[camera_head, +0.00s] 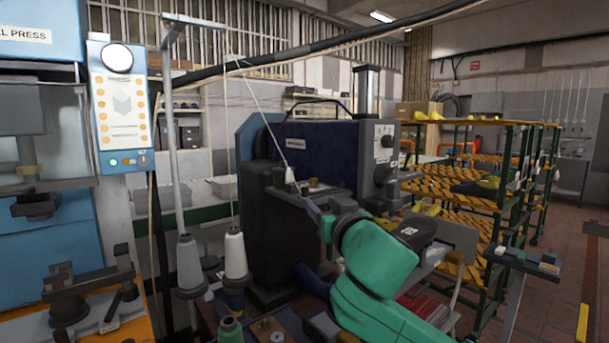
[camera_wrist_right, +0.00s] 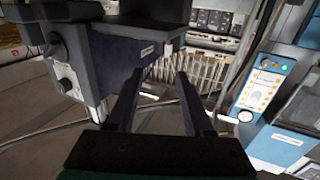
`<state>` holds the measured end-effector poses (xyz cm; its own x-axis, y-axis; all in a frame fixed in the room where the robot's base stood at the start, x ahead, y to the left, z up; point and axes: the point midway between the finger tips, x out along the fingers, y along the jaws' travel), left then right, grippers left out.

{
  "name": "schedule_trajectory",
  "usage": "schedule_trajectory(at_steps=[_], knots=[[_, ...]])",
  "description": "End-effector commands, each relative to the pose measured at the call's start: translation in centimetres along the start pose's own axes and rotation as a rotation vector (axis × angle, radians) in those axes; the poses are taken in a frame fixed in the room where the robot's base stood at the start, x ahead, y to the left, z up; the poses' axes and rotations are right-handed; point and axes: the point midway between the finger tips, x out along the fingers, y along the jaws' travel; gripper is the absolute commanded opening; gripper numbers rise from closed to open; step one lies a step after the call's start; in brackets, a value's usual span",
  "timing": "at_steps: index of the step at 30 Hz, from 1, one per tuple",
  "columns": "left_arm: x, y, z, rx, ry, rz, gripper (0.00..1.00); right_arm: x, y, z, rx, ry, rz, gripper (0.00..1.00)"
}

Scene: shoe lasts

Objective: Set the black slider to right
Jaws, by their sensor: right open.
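I cannot clearly make out the black slider. A dark blue and black machine (camera_head: 318,145) stands in the middle of the head view. Its grey control face (camera_head: 386,150) has a dial and dark knobs. A small dark plate (camera_head: 312,188) with little fittings sticks out from its front. My right gripper (camera_head: 318,217), on the green arm, is just below and in front of this plate. In the right wrist view its two fingers are apart with nothing between them (camera_wrist_right: 159,76), and the machine (camera_wrist_right: 120,60) is at upper left. My left gripper is not in view.
A blue press with a light blue button panel (camera_head: 122,105) stands at the left. Thread cones (camera_head: 235,256) and a thin pole are left of the machine. Open floor (camera_head: 572,245) lies at the far right.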

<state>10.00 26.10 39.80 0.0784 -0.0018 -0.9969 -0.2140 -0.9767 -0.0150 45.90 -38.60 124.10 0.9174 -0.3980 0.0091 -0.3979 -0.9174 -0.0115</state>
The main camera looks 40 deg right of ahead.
Motion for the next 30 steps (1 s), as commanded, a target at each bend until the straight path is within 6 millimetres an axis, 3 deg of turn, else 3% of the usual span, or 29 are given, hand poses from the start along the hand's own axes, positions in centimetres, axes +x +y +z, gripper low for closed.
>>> schedule_trajectory(at_steps=[1,5,8,19,29,30], knots=[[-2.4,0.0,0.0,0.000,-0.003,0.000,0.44,0.4,0.0,-0.9,-0.001,-0.010,0.001,0.52],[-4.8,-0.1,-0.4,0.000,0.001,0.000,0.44,0.9,0.3,-0.7,-0.010,-0.012,0.006,0.52],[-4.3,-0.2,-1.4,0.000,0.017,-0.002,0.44,3.4,0.3,-0.1,-0.014,-0.004,0.008,0.52],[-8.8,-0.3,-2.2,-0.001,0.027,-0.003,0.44,11.4,0.5,-0.5,-0.005,-0.003,0.009,0.52],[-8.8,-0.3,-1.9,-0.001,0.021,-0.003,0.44,12.5,0.3,0.3,-0.009,-0.003,0.004,0.52],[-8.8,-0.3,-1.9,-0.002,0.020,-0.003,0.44,12.5,0.3,0.3,-0.009,-0.003,0.004,0.44]])
